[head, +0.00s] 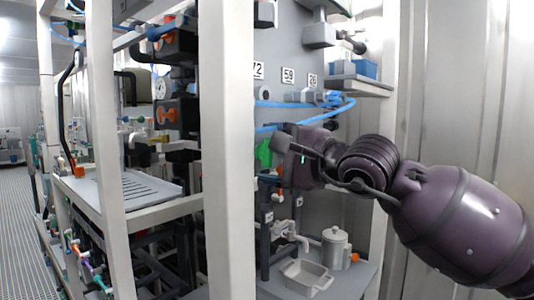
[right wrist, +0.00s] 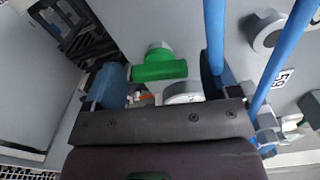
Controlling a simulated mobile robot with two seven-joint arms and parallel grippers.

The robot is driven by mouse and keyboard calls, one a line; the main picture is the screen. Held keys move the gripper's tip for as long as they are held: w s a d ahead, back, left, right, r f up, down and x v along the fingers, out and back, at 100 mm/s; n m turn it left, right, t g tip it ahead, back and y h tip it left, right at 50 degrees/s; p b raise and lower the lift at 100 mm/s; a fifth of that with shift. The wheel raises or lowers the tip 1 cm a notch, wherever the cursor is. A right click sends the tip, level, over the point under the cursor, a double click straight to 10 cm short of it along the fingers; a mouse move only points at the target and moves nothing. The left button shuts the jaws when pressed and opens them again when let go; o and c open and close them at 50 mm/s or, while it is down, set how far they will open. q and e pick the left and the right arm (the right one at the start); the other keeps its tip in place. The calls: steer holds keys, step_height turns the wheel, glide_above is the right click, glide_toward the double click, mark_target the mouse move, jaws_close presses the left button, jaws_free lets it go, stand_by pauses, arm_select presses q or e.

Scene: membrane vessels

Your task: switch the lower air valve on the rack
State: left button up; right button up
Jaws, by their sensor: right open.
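A green valve handle (head: 264,153) shows on the rack panel in the head view, just left of my right gripper (head: 283,146), partly hidden by a white post and the gripper. In the right wrist view the green handle (right wrist: 160,68) has a T shape and lies ahead of my right gripper (right wrist: 160,78), between its two open fingers. Neither finger visibly touches it, and the gripper is empty. I cannot tell from the frames whether this handle is the lower air valve. My left gripper is not in view.
Blue air tubes (head: 335,110) run above the gripper; a blue tube (right wrist: 213,35) passes close to the right finger in the wrist view. A white post (head: 228,150) stands left of the arm. A metal pot (head: 336,248) and tray (head: 302,279) are below.

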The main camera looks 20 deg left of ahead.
steer(key=v, duration=0.9)
steer(key=shift+d, duration=0.2)
steer(key=shift+s, duration=0.1)
